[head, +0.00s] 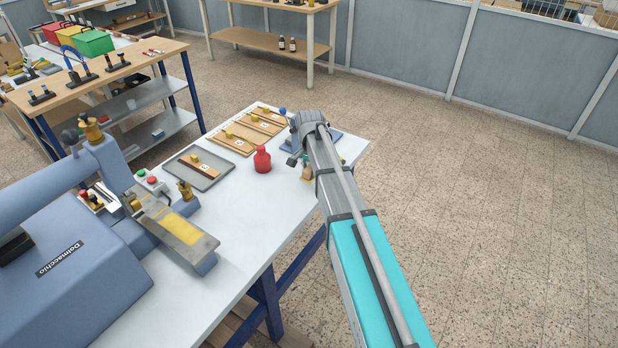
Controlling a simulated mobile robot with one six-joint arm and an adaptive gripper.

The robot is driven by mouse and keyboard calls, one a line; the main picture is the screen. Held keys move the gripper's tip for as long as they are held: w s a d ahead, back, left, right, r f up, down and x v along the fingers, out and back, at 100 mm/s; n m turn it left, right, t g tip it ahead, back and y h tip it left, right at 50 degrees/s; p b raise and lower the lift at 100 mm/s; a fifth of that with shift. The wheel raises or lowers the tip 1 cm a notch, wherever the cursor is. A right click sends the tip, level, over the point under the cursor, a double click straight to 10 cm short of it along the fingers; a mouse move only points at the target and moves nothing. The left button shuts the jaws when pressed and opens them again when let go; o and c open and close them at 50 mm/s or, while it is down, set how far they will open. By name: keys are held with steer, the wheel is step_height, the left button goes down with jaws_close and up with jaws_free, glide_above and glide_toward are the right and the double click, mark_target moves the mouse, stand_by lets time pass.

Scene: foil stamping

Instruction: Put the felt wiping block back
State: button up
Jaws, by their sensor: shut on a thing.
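My gripper (299,162) is at the right end of the light work table, low over a blue mat or tray (349,146), mostly hidden behind my own arm. It is shut on a small tan thing (306,173), taken to be the felt wiping block; only a part of it shows beside the arm. I cannot tell whether the block touches the surface below.
A red bottle (262,160) stands just left of my gripper. Wooden boards (232,143) with yellow knobs lie behind it. A grey tray (199,170) lies farther left, next to the stamping machine (85,265). Bare tabletop (245,215) lies in front.

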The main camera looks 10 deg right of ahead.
mark_target(309, 177)
steer(key=shift+w+a+f+b, duration=0.1)
steer(key=shift+w+f+b, duration=0.3)
steer(key=shift+f+b, duration=1.4)
steer(key=shift+f, duration=0.1)
steer(key=shift+f, duration=0.2)
steer(key=o, duration=1)
steer(key=shift+r, duration=0.25)
step_height(309, 177, up, 12)
steer(key=p, duration=1.2)
steer(key=shift+s, duration=0.15)
